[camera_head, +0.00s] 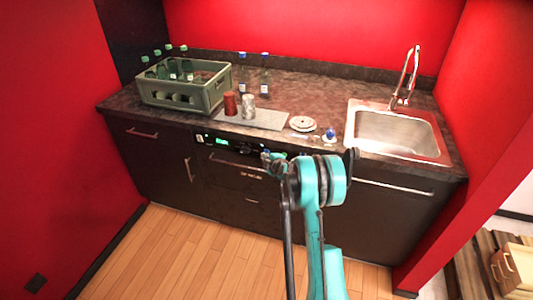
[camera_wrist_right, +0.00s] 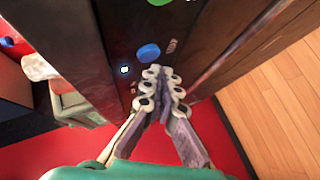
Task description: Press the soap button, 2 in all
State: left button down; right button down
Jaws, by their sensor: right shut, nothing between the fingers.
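The dishwasher-like front panel (camera_head: 222,142) with a green display sits under the counter edge in the head view. I cannot read which is the soap button. My right gripper (camera_head: 272,157) is in front of the panel's right part. Contact cannot be told. My left gripper is not in view.
The counter (camera_head: 300,85) holds a green crate (camera_head: 187,101) of bottles, two cans on a grey board (camera_head: 265,120), plates (camera_head: 303,124), a small blue-topped item (camera_head: 330,135) and a sink (camera_head: 397,130). Cupboard handles stick out below. The wooden floor (camera_head: 165,250) is clear.

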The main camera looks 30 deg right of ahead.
jog(key=shift+w+d, duration=0.25)
jog(key=shift+d, duration=0.05)
jog(key=shift+w+d, duration=0.25)
jog(key=shift+d, duration=0.05)
dwell(0.6)
jog(key=shift+s+a+b, duration=0.1)
jog(key=shift+a+b, duration=0.05)
jog(key=shift+b, duration=0.15)
jog(key=shift+s+a, duration=0.45)
jog(key=s+a+b, duration=0.1)
jog(key=s+a, duration=0.2)
jog(key=shift+s+a, duration=0.15)
jog(key=shift+a, duration=0.25)
dwell(0.4)
dwell(0.6)
